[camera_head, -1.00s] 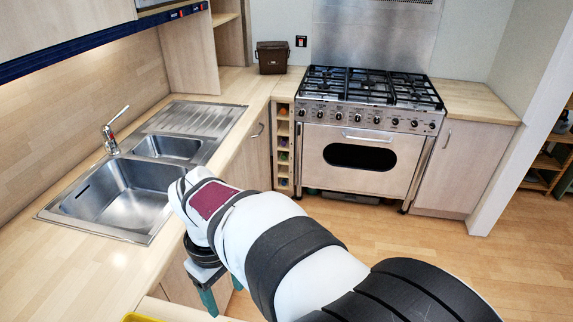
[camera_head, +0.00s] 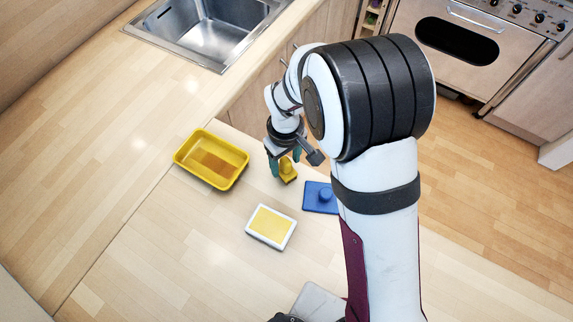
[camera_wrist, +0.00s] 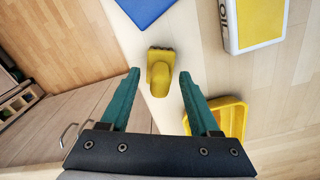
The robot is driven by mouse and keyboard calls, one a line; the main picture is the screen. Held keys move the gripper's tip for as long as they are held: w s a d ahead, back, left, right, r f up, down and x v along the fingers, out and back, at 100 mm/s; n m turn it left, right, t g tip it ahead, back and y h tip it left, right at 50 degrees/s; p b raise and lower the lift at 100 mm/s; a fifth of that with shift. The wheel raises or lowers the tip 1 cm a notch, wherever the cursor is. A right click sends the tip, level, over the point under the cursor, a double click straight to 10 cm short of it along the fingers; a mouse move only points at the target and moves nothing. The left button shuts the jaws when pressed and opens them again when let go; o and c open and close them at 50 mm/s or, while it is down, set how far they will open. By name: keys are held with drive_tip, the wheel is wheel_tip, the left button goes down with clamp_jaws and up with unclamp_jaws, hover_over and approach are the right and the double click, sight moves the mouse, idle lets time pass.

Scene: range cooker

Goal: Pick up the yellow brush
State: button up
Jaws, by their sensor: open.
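The yellow brush (camera_head: 287,170) lies on the wooden counter near its edge, between the yellow tray and a blue block. In the wrist view the brush (camera_wrist: 160,72) shows ahead of my gripper (camera_wrist: 158,76), in line with the gap between the two green fingers. My gripper is open, with nothing between its fingertips. In the head view my gripper (camera_head: 284,164) points down just left of the brush and partly overlaps it. The height of the fingers above the brush is hard to tell.
A yellow tray (camera_head: 182,158) stands left of the brush. A white-and-yellow box (camera_head: 270,227) lies nearer, and a blue block with a round knob (camera_head: 320,197) lies to the right, partly behind my arm. A sink (camera_head: 210,30) is farther back. The left counter is clear.

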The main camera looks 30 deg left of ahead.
clamp_jaws()
idle(0.3)
drive_tip(key=r, duration=0.4)
drive_tip(key=shift+w+d+r, duration=0.15)
drive_tip(key=shift+d+r, duration=0.05)
drive_tip(key=shift+r, duration=0.1)
drive_tip(key=w+d+r, duration=0.3)
drive_tip(key=d+r, duration=0.3)
drive_tip(key=d, duration=0.5)
drive_tip(key=shift+r, duration=0.2)
drive_tip(key=c, duration=0.8)
unclamp_jaws()
drive_tip(key=shift+a, duration=0.1)
clamp_jaws()
